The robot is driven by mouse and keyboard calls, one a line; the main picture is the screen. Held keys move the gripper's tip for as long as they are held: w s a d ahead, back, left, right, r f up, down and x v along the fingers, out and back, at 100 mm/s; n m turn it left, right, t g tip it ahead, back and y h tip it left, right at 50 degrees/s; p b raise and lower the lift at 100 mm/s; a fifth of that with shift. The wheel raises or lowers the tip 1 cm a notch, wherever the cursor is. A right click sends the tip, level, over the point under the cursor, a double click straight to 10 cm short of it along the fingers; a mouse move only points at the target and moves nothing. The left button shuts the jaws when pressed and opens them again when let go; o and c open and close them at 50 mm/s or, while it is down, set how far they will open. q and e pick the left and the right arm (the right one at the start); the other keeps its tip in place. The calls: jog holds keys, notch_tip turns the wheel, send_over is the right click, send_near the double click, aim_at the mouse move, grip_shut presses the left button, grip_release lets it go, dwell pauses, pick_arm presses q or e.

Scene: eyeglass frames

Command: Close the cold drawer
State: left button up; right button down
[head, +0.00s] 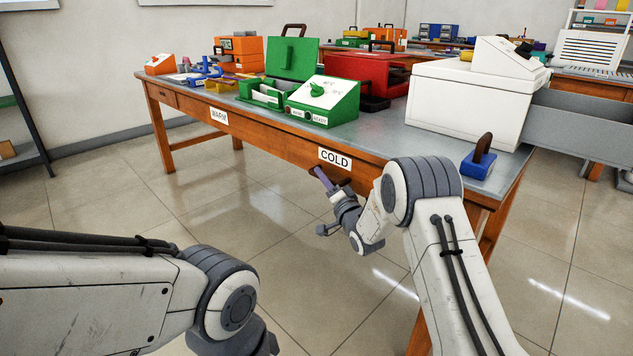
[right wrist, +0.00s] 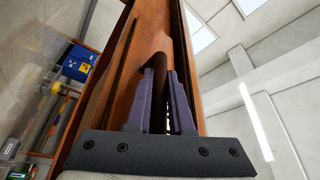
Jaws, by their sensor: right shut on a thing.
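The cold drawer is in the wooden front of the table, below the white COLD label (head: 334,159) in the head view. Its dark handle (head: 341,182) sticks out under the label. My right gripper (head: 322,178) is at this handle, with its purple fingers partly hidden by my wrist. In the right wrist view the two fingers (right wrist: 168,100) are shut on the dark handle (right wrist: 160,65), against the brown wood front. I cannot tell how far the drawer stands out. My left arm shows at the lower left, but its gripper is outside the picture.
On the grey table top (head: 385,135) stand a green device (head: 322,100), a white box (head: 468,100) and a blue block with a dark handle (head: 478,163). A WARM label (head: 219,116) is farther left. The tiled floor before the table is clear.

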jog(key=c, duration=0.8)
grip_release()
jog(key=shift+s, duration=0.1)
jog(key=p+v, duration=0.2)
jog(key=v, duration=0.8)
jog(key=shift+s+p, duration=0.15)
jog(key=shift+p, duration=0.25)
jog(key=shift+d+f, duration=0.1)
jog(key=shift+f, duration=0.05)
